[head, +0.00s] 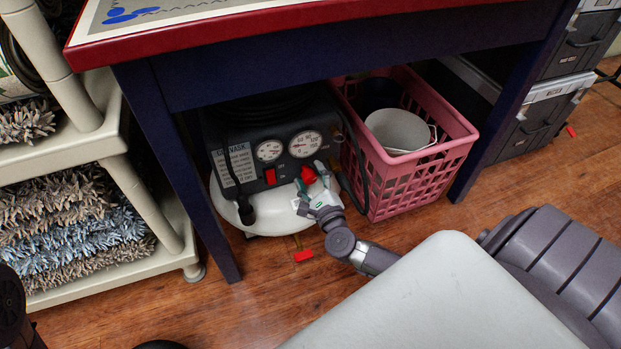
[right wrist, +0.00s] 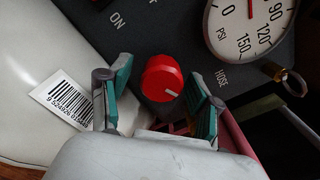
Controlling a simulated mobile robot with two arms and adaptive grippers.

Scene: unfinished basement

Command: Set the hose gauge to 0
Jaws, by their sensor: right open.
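The air compressor (head: 240,212) stands under the table, its dark panel facing me. The hose gauge (head: 305,144) is the right one of two round dials. In the right wrist view the hose gauge (right wrist: 245,42) is cut off at the top; part of its red needle shows, but I cannot tell the reading. The red hose knob (head: 308,174) sits below it. My right gripper (head: 310,182) is open at the knob. In the right wrist view the red knob (right wrist: 160,78) lies between the open fingers (right wrist: 159,69), with gaps on both sides. My left gripper is not seen.
A pink basket (head: 415,180) with a white bucket (head: 397,131) stands close right of the compressor. A red-edged tabletop (head: 200,32) overhangs it, with dark legs (head: 180,170) on both sides. A red switch (head: 270,176) is left of the knob. A shelf (head: 170,225) stands left.

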